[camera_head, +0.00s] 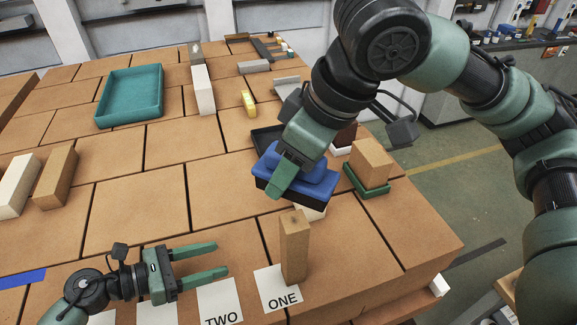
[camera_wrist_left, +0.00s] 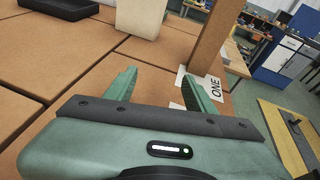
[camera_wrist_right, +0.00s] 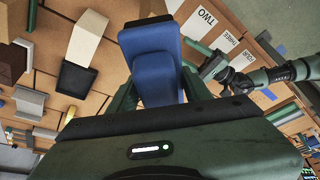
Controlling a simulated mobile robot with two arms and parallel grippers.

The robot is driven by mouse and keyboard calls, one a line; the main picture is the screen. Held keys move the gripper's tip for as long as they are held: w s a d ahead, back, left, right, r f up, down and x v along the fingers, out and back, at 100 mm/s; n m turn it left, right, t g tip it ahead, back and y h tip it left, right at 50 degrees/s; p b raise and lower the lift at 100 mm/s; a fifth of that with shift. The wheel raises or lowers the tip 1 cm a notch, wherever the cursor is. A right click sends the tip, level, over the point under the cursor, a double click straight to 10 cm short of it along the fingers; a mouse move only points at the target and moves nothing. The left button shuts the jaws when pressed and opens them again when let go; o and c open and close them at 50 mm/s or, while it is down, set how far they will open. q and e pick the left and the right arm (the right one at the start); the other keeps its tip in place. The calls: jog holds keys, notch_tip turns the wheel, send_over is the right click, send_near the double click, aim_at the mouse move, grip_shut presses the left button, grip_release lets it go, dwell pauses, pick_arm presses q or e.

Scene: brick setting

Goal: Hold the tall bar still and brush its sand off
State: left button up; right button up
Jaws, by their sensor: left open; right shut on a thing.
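The tall bar (camera_head: 294,248), a light brown wooden block, stands upright on the card marked ONE (camera_head: 268,285); a small dark patch shows on its top. It also shows in the left wrist view (camera_wrist_left: 208,50). My left gripper (camera_head: 221,258) is open and empty, low at the left of the bar, its fingers pointing towards it and apart from it. My right gripper (camera_head: 283,180) is shut on a blue brush (camera_head: 318,180) with a black underside, held above and behind the bar. The brush also shows in the right wrist view (camera_wrist_right: 155,65).
A card marked TWO (camera_head: 220,300) lies beside the ONE card. A green tray (camera_head: 157,93) is at the back left. Pale and brown blocks (camera_head: 55,178) lie at the left; the table's middle is clear.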

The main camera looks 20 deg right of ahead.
aim_at(283, 270)
pick_arm(q)
jog(key=s+d+m+g, duration=0.1)
jog(key=s+d, duration=0.1)
jog(key=s+d+m+g, duration=0.1)
jog(key=d, duration=0.1)
jog(key=s+d+m+g, duration=0.1)
jog(key=s+d, duration=0.1)
jog(key=d, duration=0.1)
jog(key=shift+s+r, duration=0.3)
jog(key=shift+r, duration=0.05)
jog(key=shift+x, duration=4.75)
jog(key=c, duration=0.8)
